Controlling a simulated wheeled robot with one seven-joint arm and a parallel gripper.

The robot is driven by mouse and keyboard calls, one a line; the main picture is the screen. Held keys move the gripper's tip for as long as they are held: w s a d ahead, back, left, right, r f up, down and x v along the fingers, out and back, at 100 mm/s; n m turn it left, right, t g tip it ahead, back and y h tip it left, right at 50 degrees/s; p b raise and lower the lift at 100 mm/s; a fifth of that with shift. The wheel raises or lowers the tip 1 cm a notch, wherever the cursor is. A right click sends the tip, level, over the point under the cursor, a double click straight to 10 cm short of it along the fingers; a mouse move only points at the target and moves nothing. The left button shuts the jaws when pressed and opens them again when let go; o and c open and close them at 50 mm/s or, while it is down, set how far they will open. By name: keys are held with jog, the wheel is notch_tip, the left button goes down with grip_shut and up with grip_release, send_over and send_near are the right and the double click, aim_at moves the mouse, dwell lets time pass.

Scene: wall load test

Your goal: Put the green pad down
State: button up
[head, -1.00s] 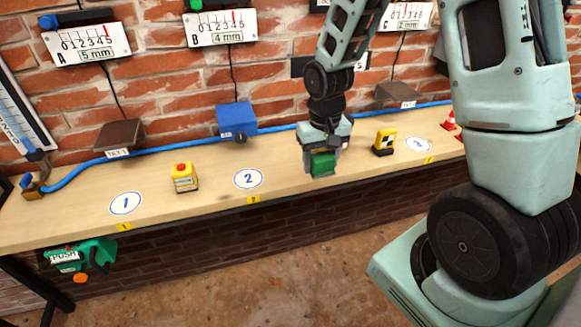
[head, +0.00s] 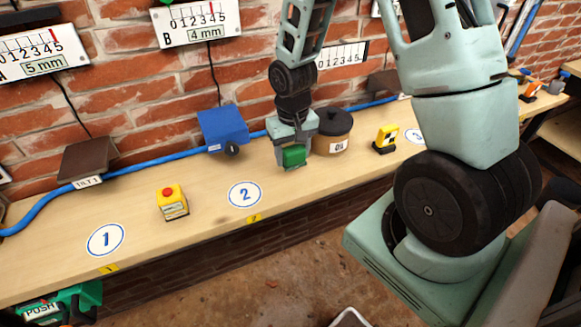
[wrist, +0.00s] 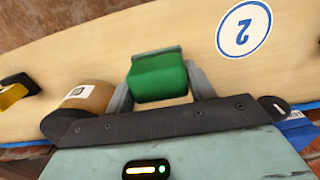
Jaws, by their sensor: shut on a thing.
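The green pad (head: 294,156) is held in my gripper (head: 294,150), over the wooden shelf (head: 215,225), to the right of the round mark 2 (head: 245,195). In the wrist view the green pad (wrist: 158,78) sits between the two grey fingers of my gripper (wrist: 160,85), which are shut on it. I cannot tell whether the pad's underside touches the shelf. Bare wood shows between the pad and mark 2 (wrist: 244,28).
A brown pot with a dark lid (head: 332,132) stands close right of my gripper. A blue box (head: 222,128) is mounted behind. A yellow block with a red button (head: 172,203) stands between marks 1 and 2. A yellow-black block (head: 385,139) stands further right.

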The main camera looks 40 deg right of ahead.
aim_at(292, 147)
jog(key=shift+f, duration=2.7)
jog(key=shift+f, duration=0.1)
jog(key=o, duration=1.1)
notch_tip(292, 147, up, 12)
jog(key=shift+b, duration=0.3)
jog(key=s+a+r+n, duration=0.3)
jog(key=a, duration=0.5)
jog(key=s+a+r+n, duration=0.2)
jog(key=s+a+r, duration=0.15)
jog(key=a, duration=0.35)
jog(key=s+a+r+n, duration=0.2)
jog(key=s+a+n, duration=0.4)
jog(key=s, duration=0.6)
jog(key=shift+a+r+y, duration=0.15)
jog(key=shift+a+y, duration=0.15)
jog(key=shift+a, duration=0.6)
